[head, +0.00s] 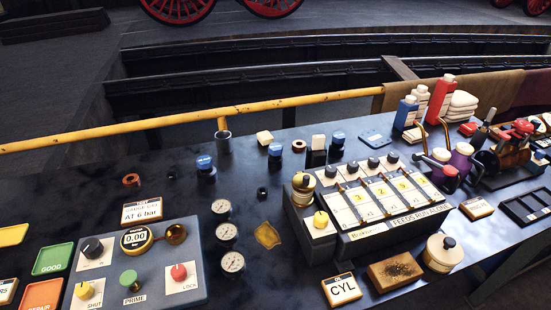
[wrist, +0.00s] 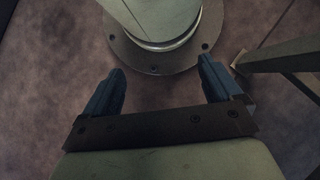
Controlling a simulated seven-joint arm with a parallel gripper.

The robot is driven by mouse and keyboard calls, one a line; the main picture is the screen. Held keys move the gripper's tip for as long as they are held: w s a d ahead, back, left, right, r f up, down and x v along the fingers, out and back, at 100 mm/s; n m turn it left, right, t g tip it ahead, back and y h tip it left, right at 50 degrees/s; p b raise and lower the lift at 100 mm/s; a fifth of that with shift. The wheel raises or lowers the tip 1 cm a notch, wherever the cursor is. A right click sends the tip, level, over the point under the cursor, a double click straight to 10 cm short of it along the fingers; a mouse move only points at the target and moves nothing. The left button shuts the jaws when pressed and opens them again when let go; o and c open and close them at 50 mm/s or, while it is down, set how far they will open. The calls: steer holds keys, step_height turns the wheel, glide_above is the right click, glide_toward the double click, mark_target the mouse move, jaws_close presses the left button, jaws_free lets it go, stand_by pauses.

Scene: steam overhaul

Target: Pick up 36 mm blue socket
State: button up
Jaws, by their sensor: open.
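Several blue-topped dark sockets stand along the back half of the dark bench in the head view. The largest-looking blue socket (head: 205,165) stands at the left, another blue socket (head: 275,152) is near the middle, and a third blue socket (head: 337,142) is beside a white-topped black block. Their size marks are too small to read, so I cannot tell which is 36 mm. My gripper (wrist: 161,70) shows only in the wrist view. Its two blue fingers are wide apart with nothing between them. No socket shows in the wrist view.
A control panel (head: 135,262) with knobs stands front left, with three gauges (head: 227,232) beside it. A numbered feed box (head: 365,205) stands right of the middle. A yellow rail (head: 290,104) runs behind the bench. Bottles, cloths and tins crowd the right end.

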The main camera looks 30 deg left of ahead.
steer(key=shift+c, duration=1)
